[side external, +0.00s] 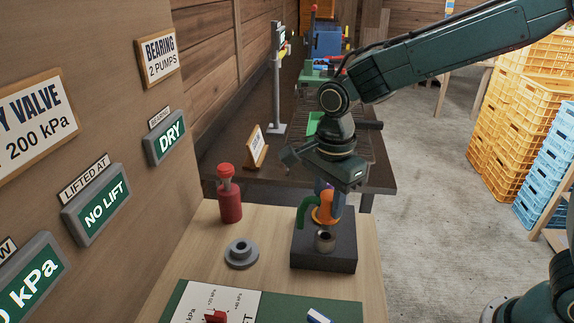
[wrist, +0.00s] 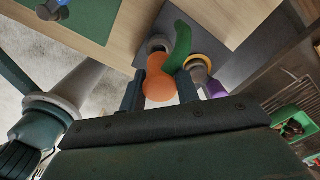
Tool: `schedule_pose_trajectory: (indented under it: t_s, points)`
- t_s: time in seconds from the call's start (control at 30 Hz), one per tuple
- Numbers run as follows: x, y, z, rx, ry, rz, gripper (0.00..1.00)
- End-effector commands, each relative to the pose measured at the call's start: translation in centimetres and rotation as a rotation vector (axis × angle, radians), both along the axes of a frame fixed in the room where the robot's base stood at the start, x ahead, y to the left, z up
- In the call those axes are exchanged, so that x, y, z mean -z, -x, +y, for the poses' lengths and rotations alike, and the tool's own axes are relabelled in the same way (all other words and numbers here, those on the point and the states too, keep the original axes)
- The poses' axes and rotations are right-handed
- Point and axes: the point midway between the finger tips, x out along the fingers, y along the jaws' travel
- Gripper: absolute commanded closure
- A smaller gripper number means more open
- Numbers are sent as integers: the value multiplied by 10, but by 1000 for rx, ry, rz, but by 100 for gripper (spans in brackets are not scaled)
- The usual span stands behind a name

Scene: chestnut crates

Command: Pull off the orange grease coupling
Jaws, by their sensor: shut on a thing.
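The orange grease coupling (side external: 325,211) is between the fingers of my gripper (side external: 327,194), which points down over a dark block (side external: 340,262). In the wrist view the coupling (wrist: 158,80) sits between the two fingers of my gripper (wrist: 160,92), which is shut on it. A grey metal fitting (side external: 324,242) with an open top stands on the block, just below and in front of the coupling. I cannot tell whether the coupling touches a fitting.
A red bottle (side external: 230,205) and a grey flanged ring (side external: 241,254) stand on the wooden bench left of the block. A purple part (wrist: 215,88) and a yellow ring (wrist: 199,62) are close to the gripper. Yellow crates (side external: 505,120) are stacked at right.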

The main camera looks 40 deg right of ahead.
Motion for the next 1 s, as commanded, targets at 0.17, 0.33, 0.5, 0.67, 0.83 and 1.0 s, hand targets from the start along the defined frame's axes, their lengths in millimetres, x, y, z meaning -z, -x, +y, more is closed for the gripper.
schedule_pose_trajectory:
  t_s: [0.17, 0.33, 0.5, 0.67, 0.83, 1.0]
  points:
    - [-4, 0, 0, 0, 0, -1, 100]
    - [-4, 0, 0, 0, 0, -1, 100]
    - [-4, -1, 1, 0, 0, 0, 100]
    - [-5, -8, 6, -1, 0, 0, 100]
    - [-6, -24, 19, -2, 0, 0, 100]
    - [-8, -47, 40, -3, 0, 0, 100]
